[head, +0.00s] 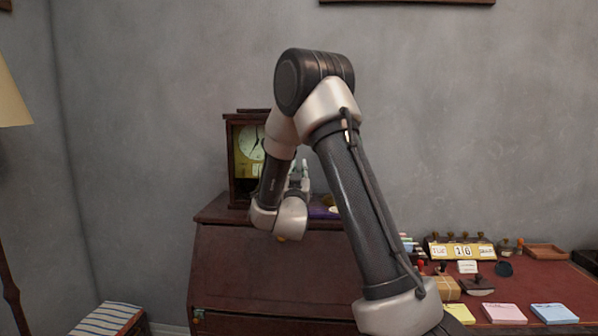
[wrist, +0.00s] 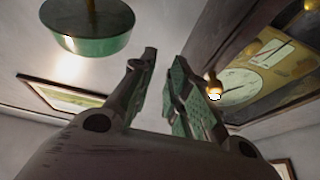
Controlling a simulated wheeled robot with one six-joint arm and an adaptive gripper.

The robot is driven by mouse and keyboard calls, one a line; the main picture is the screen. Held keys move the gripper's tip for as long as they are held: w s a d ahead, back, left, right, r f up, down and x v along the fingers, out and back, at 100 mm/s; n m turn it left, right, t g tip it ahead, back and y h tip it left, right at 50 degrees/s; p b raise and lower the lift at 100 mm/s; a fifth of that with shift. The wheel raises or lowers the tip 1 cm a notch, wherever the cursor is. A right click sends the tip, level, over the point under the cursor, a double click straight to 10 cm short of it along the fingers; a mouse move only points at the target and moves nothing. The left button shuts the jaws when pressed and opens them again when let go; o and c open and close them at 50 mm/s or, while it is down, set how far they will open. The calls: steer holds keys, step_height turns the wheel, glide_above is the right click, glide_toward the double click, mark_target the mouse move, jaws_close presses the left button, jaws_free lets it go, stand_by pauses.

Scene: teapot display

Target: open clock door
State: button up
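The dark wooden clock (head: 233,172) stands on the left of the dark bureau's top in the head view. Its pale dial shows, but my arm hides its right side. In the wrist view the clock's front, with its dial (wrist: 255,70), fills the upper right at a tilt. A small brass knob (wrist: 213,80) stands out in front of the dial's edge. My gripper (wrist: 165,60) is open with nothing between its fingers. The knob is beside the right finger, outside the gap; contact cannot be told. In the head view my gripper (head: 299,172) is right of the clock. The door looks shut, though partly hidden.
The bureau (head: 230,265) has a purple item (head: 322,212) on top, right of my gripper. A desk (head: 560,285) at the right carries a calendar (head: 462,251), stamps and note pads. A green lamp (wrist: 90,40) hangs upper left in the wrist view.

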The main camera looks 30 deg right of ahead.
steer(key=shift+o, duration=1.3)
steer(key=shift+s, duration=0.1)
steer(key=s+f, duration=0.2)
steer(key=s, duration=0.4)
steer(key=s+a+f, duration=0.1)
steer(key=s+f, duration=0.1)
steer(key=s, duration=0.5)
steer(key=shift+s+f, duration=0.15)
steer(key=shift+f, duration=0.15)
